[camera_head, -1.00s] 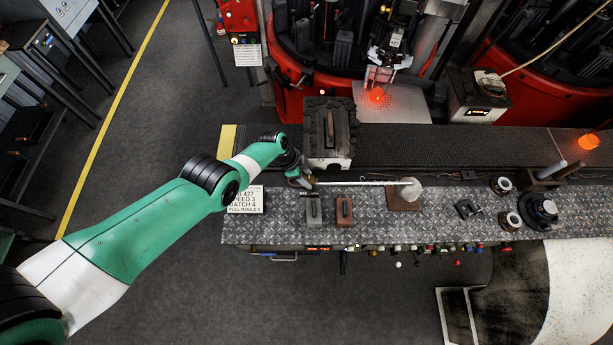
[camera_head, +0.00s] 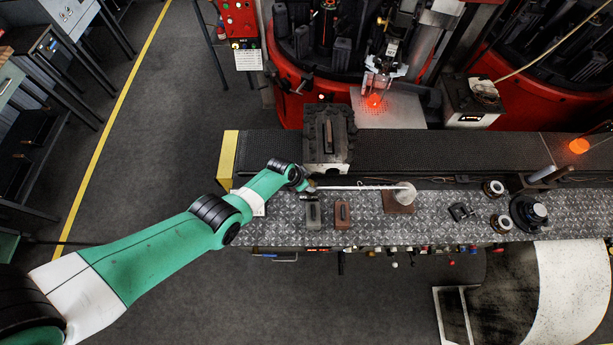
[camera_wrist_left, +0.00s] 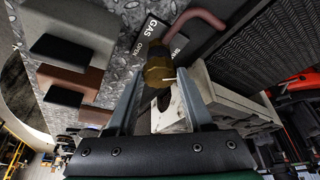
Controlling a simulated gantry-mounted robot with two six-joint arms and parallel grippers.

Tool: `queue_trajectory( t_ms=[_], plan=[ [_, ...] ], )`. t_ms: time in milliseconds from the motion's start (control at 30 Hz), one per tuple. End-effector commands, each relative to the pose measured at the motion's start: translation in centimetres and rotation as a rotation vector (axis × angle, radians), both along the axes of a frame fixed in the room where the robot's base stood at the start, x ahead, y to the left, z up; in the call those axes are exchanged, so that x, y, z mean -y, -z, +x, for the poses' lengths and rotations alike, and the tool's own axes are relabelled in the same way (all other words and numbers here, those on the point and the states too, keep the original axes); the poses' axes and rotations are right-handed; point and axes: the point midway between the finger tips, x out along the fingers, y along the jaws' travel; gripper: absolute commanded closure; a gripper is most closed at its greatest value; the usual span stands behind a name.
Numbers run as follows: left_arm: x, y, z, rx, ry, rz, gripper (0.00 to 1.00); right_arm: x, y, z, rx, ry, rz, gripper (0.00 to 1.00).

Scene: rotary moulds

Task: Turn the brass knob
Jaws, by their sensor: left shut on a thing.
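The brass knob (camera_wrist_left: 158,70) shows in the left wrist view, between my fingertips, with a reddish-brown bent pipe (camera_wrist_left: 200,24) beyond it. My left gripper (camera_wrist_left: 158,76) is shut on the brass knob, one finger on each side. In the head view my left gripper (camera_head: 308,186) is at the bench's back edge, in front of the dark block mould; the knob is too small or hidden to make out there. My right gripper is in neither view.
The dark block mould (camera_head: 330,138) stands just behind my gripper. A grey block (camera_head: 313,214) and a brown block (camera_head: 342,213) sit in front on the metal bench (camera_head: 270,231). A pale rod (camera_head: 355,187) runs right to a whitish lump (camera_head: 405,192).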

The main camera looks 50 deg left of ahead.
Motion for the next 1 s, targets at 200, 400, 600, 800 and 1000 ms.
queue_trajectory(
  t_ms=[200, 400, 600, 800, 1000],
  plan=[
    [0.3, 0.1, 0.0, -0.002, -0.197, 0.002, 1.0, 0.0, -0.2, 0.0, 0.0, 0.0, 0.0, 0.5],
    [0.4, 0.1, 0.0, 0.0, -0.36, 0.001, 1.0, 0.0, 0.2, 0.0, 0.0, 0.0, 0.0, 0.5],
    [0.5, 0.1, 0.1, -0.001, -0.482, 0.0, 1.0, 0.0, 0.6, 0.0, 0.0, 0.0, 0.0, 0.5],
    [0.5, 0.1, 0.1, -0.001, -0.553, -0.001, 1.0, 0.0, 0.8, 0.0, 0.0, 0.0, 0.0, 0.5],
    [0.5, 0.1, 0.1, -0.002, -0.578, -0.002, 1.0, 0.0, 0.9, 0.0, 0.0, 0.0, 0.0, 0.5]
  ],
)
